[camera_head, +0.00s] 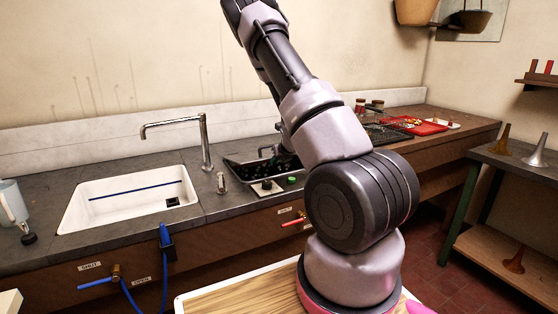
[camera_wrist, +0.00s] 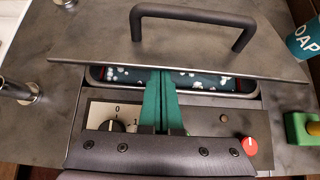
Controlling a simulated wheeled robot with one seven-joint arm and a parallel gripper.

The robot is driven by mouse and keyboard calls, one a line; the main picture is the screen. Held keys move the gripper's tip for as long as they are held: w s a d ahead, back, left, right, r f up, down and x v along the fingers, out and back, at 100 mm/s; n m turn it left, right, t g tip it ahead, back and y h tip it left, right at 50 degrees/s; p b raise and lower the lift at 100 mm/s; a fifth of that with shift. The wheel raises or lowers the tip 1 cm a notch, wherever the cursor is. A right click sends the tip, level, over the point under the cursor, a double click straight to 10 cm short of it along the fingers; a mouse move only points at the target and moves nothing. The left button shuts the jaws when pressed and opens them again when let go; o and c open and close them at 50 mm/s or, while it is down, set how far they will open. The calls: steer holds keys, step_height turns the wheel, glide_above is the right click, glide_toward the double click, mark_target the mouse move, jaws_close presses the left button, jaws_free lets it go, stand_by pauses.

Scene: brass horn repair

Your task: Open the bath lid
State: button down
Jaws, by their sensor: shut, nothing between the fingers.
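In the wrist view the bath lid (camera_wrist: 120,45) is a grey sheet with a black bar handle (camera_wrist: 195,14). Its near edge sits askew over the bath (camera_wrist: 205,82), leaving a strip of dark liquid with white specks visible. My gripper (camera_wrist: 160,72) is shut and empty, its green fingers crossing the strip to the lid's near edge. The tips seem to reach under that edge; contact cannot be told. In the head view the bath (camera_head: 235,162) is a dark basin in the counter, partly behind my arm, which hides the gripper.
A white sink (camera_head: 130,195) and tap (camera_head: 205,145) are left. Red tray (camera_head: 425,127) sits beyond.

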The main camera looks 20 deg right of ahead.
steer(key=shift+w+r, duration=0.25)
steer(key=shift+r, duration=0.5)
steer(key=shift+w+r, duration=0.2)
steer(key=shift+r, duration=0.7)
